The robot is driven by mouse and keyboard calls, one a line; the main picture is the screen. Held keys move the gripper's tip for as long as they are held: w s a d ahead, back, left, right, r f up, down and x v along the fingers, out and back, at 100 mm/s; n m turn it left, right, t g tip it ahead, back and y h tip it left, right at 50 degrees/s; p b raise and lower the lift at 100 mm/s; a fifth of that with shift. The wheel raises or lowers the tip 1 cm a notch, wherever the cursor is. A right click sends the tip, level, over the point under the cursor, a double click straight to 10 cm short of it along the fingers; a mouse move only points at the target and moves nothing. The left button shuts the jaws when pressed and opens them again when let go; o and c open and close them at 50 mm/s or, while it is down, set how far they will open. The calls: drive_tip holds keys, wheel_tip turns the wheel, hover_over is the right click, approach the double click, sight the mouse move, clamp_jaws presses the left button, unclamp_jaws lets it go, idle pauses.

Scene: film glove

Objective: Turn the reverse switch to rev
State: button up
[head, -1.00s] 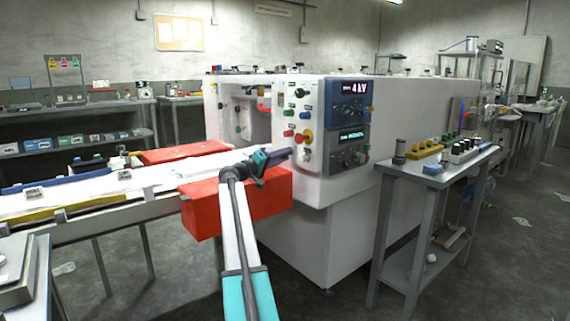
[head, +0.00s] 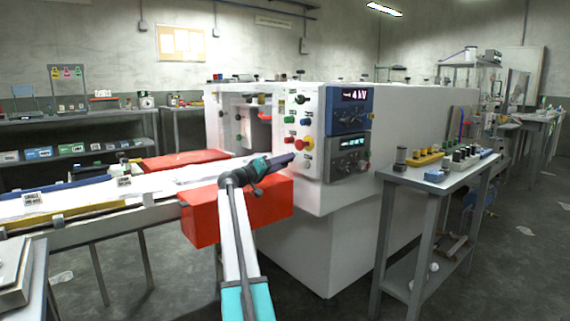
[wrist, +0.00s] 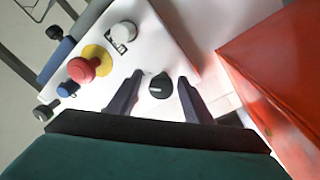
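A small black rotary knob with a white pointer mark (wrist: 159,86) sits on the white control panel (wrist: 150,58) in the wrist view. It looks like the reverse switch, but I cannot read a label for it. My gripper (wrist: 160,88) is open, with one dark finger on each side of the knob and gaps between. I cannot tell how deep the fingertips reach around it. In the head view my gripper (head: 290,159) is at the lower left of the panel (head: 315,115), and the knob is hidden there.
A red block (wrist: 275,80) stands right of the gripper. A conveyor (head: 90,210) runs left; a side table (head: 425,180) stands right.

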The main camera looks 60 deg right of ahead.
drive_tip(key=shift+w, duration=0.1)
drive_tip(key=r+p+v, duration=0.1)
drive_tip(key=p+v, duration=0.1)
drive_tip(key=v, duration=0.5)
drive_tip(key=shift+a+f, duration=0.2)
drive_tip(key=shift+f, duration=0.3)
idle(0.4)
